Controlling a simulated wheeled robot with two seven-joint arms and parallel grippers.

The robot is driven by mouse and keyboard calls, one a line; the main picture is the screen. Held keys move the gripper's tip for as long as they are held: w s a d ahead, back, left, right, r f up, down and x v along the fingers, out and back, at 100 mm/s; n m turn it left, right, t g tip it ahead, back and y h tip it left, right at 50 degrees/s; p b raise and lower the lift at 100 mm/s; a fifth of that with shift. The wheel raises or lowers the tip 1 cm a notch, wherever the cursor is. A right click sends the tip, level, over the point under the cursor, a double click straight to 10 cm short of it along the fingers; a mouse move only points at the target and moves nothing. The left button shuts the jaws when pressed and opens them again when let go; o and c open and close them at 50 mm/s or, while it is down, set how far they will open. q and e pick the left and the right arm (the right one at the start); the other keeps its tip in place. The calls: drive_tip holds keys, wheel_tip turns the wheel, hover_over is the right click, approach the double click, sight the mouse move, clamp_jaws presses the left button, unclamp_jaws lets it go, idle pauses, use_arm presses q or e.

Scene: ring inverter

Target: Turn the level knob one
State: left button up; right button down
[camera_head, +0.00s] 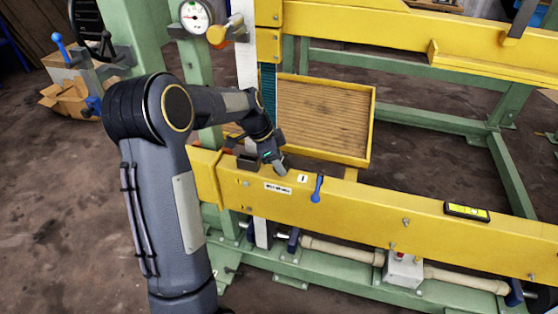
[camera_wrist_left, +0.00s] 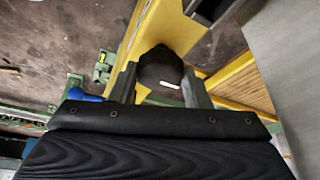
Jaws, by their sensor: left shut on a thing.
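In the head view my left gripper (camera_head: 277,163) reaches down to the top of the yellow beam (camera_head: 380,215), near its left end. In the left wrist view a dark round knob (camera_wrist_left: 160,66) with a white mark sits between the two fingers of my left gripper (camera_wrist_left: 160,84). The gripper is shut on this knob. In the head view the gripper hides the knob, and I cannot read its setting. My right gripper is in neither view.
A blue-handled lever (camera_head: 317,189) hangs on the beam's front, just right of the gripper. A white label (camera_head: 278,188) is below the gripper. A spirit level (camera_head: 467,211) lies farther right. A wooden-backed yellow tray (camera_head: 325,115) stands behind. A dial gauge (camera_head: 195,16) is above.

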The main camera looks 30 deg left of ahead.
use_arm(q)
drive_tip(key=shift+n, duration=0.4)
